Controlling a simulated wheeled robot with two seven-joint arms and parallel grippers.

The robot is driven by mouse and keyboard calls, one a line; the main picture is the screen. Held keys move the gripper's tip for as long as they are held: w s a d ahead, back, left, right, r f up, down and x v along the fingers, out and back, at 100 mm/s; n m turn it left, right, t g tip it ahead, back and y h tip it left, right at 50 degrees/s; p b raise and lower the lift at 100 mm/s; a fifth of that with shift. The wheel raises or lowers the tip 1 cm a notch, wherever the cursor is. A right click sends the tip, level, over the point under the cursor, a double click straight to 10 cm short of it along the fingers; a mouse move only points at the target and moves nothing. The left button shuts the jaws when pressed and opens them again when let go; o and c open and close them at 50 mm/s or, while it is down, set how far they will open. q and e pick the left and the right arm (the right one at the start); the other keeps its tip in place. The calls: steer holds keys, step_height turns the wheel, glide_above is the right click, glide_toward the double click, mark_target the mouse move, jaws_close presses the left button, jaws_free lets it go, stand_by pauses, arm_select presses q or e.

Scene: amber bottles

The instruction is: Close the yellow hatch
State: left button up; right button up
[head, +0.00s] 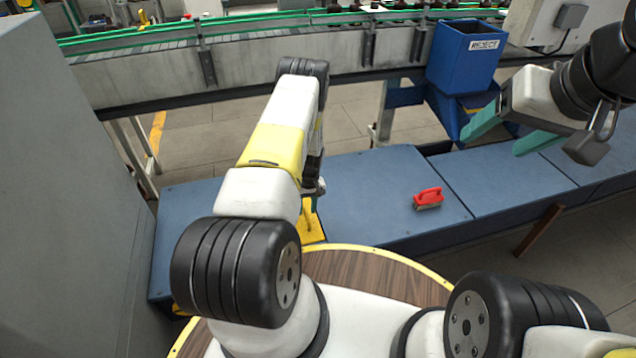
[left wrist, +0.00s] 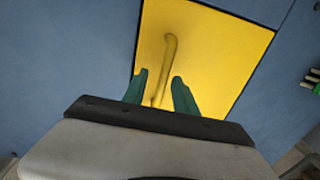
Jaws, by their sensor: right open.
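The yellow hatch (left wrist: 225,55) fills the upper middle of the left wrist view, with blue surface around it. Its raised yellow handle (left wrist: 168,52) runs down between the green fingers of my left gripper (left wrist: 159,77). These fingers stand apart, with gaps to the handle; I cannot tell how far above the panel they are. In the head view, part of the hatch (head: 313,229) shows beside my left arm, which hides the rest and most of that gripper. I cannot tell whether the hatch lies flush. My right gripper (head: 491,145) is open and empty at upper right.
A red-handled brush (head: 428,198) lies on the blue bench (head: 365,190), right of the hatch. A blue reject bin (head: 462,58) stands behind. A tall grey cabinet (head: 70,190) borders the left side. A conveyor (head: 250,52) runs along the back. The bench around the brush is clear.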

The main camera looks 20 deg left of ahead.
arm_select(q)
steer(key=shift+r, duration=0.1)
step_height(320, 180, up, 8)
steer(key=shift+w+d+f, duration=0.2)
steer(key=shift+d, duration=0.1)
stand_by(0.4)
